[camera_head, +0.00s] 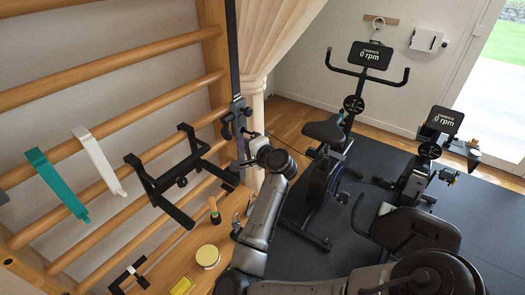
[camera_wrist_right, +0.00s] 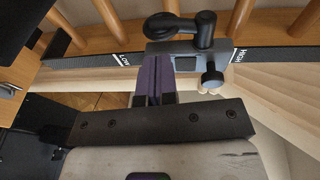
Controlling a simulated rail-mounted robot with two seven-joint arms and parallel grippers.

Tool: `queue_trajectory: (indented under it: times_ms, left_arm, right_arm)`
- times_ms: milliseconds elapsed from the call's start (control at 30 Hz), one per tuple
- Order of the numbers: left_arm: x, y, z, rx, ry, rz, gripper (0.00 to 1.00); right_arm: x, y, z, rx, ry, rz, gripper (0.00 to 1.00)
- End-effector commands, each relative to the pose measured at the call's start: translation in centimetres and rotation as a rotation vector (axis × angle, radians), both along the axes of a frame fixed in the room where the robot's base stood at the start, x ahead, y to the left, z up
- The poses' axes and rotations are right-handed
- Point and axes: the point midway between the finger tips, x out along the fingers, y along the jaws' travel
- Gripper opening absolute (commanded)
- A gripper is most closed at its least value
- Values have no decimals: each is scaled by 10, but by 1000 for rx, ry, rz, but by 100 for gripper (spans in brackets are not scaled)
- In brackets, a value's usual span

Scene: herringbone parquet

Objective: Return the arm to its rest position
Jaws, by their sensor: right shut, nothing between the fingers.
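My right arm reaches up from the bottom of the head view. Its gripper (camera_head: 248,136) is beside a dark sliding clamp with a knob (camera_head: 237,118) on an upright black rail (camera_head: 232,50). In the right wrist view the purple fingers of the gripper (camera_wrist_right: 155,72) are together with nothing between them. Their tips are at the grey clamp block (camera_wrist_right: 180,46); I cannot tell whether they touch it. The rail (camera_wrist_right: 100,59) there carries the words LOW and HIGH. My left gripper is not in view.
Wooden wall bars (camera_head: 130,85) fill the left, with a black bracket (camera_head: 165,183), a teal strap (camera_head: 55,182) and a white strap (camera_head: 98,160). A wooden bench (camera_head: 190,250) holds a round tin (camera_head: 207,256). Exercise bikes (camera_head: 325,180) stand on a dark mat at right.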

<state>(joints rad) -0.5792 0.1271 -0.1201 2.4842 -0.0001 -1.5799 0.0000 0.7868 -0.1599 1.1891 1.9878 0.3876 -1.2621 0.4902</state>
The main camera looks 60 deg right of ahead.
Motion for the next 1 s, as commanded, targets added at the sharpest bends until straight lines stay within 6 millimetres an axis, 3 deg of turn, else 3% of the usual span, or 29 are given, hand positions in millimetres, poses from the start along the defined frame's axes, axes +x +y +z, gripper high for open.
queue_trajectory:
  times_ms: [200,400,633,1000]
  left_arm:
    - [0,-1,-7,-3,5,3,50]
    - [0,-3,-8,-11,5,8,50]
    - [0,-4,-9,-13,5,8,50]
    - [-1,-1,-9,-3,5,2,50]
  right_arm:
    - [-40,15,-2,-2,2,-1,0]
    - [-65,24,-1,-2,1,0,0]
    - [-78,28,0,0,0,0,0]
    - [-79,29,0,-38,14,6,0]
